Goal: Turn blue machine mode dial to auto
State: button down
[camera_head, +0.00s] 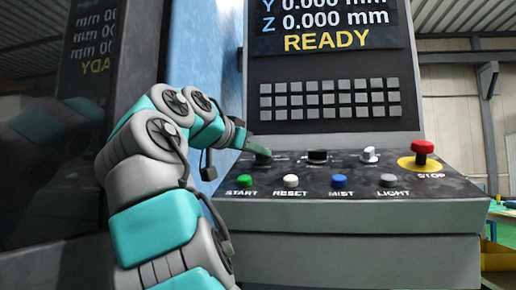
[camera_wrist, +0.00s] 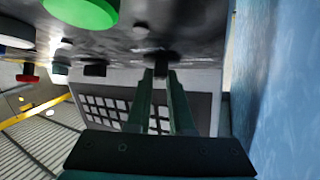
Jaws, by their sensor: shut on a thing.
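The machine's control console (camera_head: 460,205) fills the right half of the head view, with a blue wall (camera_head: 230,45) beside it. A dark dial (camera_head: 263,159) sits at the left end of the console's upper row. My gripper (camera_head: 259,150) reaches it from the left, with its fingers shut on the dial. In the wrist view, which looks upside down, the dial (camera_wrist: 161,57) lies between the tips of my gripper (camera_wrist: 161,72). The dial's pointer direction and any mode labels are hidden or too small to read.
Right of the dial are a black knob (camera_head: 317,157), a silver knob (camera_head: 370,155) and a red STOP button (camera_head: 422,149). Below are START (camera_head: 244,181), RESET (camera_head: 290,181), MIST (camera_head: 339,181) and LIGHT (camera_head: 388,181) buttons. The screen (camera_head: 325,25) reads READY above a keypad (camera_head: 330,99).

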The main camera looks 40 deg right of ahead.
dwell(0.5)
jog(key=c, duration=0.8)
grip_release()
jog(key=v, duration=0.6)
jog(key=shift+a+r+p, duration=0.2)
jog(key=shift+a+p, duration=0.1)
jog(key=shift+p, duration=0.1)
jog(key=shift+s+a, duration=0.25)
jog(key=shift+a, duration=0.25)
